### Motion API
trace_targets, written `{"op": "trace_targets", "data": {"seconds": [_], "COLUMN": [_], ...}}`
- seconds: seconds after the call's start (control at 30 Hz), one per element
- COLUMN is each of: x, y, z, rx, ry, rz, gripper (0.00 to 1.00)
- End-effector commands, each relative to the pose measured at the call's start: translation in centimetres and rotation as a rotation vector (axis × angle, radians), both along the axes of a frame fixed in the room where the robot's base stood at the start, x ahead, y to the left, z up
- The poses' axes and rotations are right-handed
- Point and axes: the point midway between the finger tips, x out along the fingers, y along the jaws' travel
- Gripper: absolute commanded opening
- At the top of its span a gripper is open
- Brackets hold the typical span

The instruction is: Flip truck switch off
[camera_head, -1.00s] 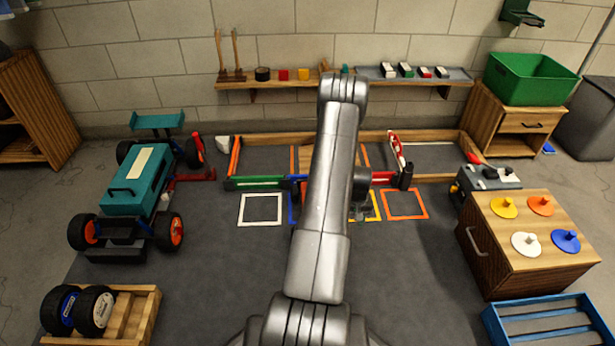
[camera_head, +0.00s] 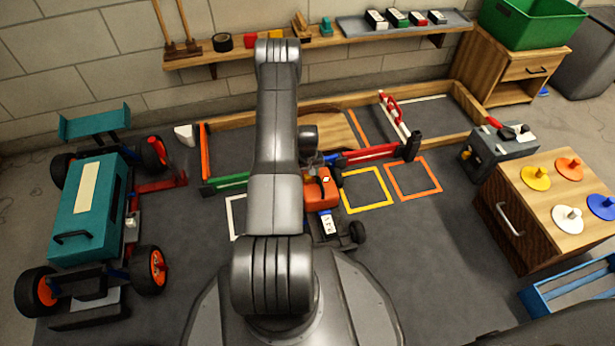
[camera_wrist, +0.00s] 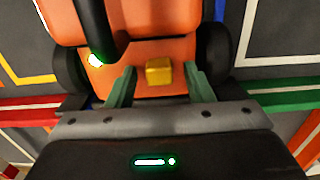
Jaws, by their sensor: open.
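An orange truck (camera_head: 317,190) with black wheels stands on the floor in the head view, partly hidden behind my arm. Its orange body (camera_wrist: 175,45) fills the upper middle of the wrist view. A small yellow block (camera_wrist: 158,72), apparently the switch, sits on that body. A small lit white-green lamp (camera_wrist: 96,60) is to its left, beside a black curved bar (camera_wrist: 92,25). My gripper (camera_wrist: 160,76) is open, its two green fingers on either side of the yellow block with gaps between. I cannot tell whether the fingers touch the truck body.
A large teal buggy (camera_head: 92,205) stands at the left. Low wooden rails (camera_head: 440,93) and a red barrier (camera_head: 370,154) lie behind the truck. A yellow floor square (camera_head: 366,207) is to its right. A wooden cabinet (camera_head: 510,245) with coloured knobs stands at the right.

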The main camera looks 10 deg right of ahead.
Motion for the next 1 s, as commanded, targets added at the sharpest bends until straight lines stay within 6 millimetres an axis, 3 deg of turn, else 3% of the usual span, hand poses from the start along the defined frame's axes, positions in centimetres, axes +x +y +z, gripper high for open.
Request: {"op": "trace_targets", "data": {"seconds": [0.27, 0.53, 0.73, 1.0], "x": [0.0, 0.0, 0.3, 2.9], "y": [0.0, 0.0, 0.0, 0.1], "z": [-0.2, -0.2, -0.3, -0.2], "rx": [0.000, 0.000, 0.000, 0.000], "ry": [0.000, 0.000, 0.000, 0.000], "rz": [0.000, 0.000, 0.000, 0.000], "gripper": [0.47, 0.00, 0.00, 0.00]}}
